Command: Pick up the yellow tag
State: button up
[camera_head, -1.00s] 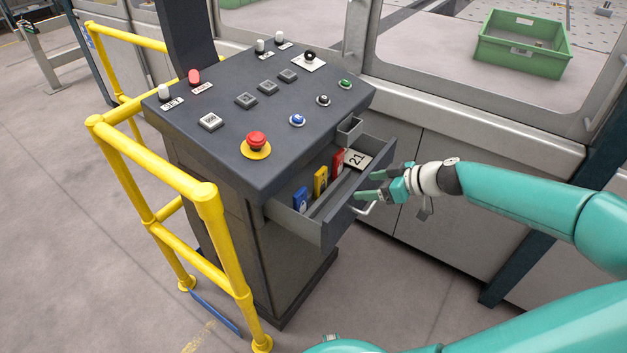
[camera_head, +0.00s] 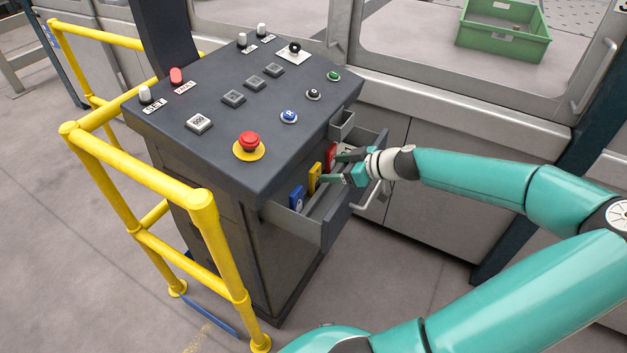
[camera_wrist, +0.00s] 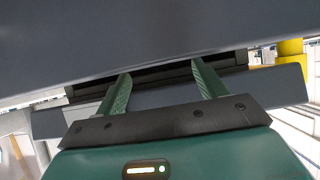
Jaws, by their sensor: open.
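The yellow tag (camera_head: 314,177) stands upright in the open drawer (camera_head: 322,231) of the dark control console, between a blue tag (camera_head: 297,198) and a red tag (camera_head: 331,156). My gripper (camera_head: 331,167) is open, over the drawer, just right of the yellow and red tags in the head view. I cannot tell whether a finger touches a tag. In the wrist view my gripper's two fingers (camera_wrist: 160,90) are apart and reach under the console's overhanging edge. No tag can be made out there.
The console top (camera_head: 215,160) overhangs the back of the drawer, close above my gripper. Yellow railing (camera_head: 140,170) stands left of the console. A green crate (camera_head: 503,35) is behind the machine window.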

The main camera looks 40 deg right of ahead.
aim_at(317, 167)
jog(key=shift+x, duration=3)
jog(key=shift+w+r, duration=0.1)
jog(key=c, duration=1.3)
jog(key=shift+d, duration=0.1)
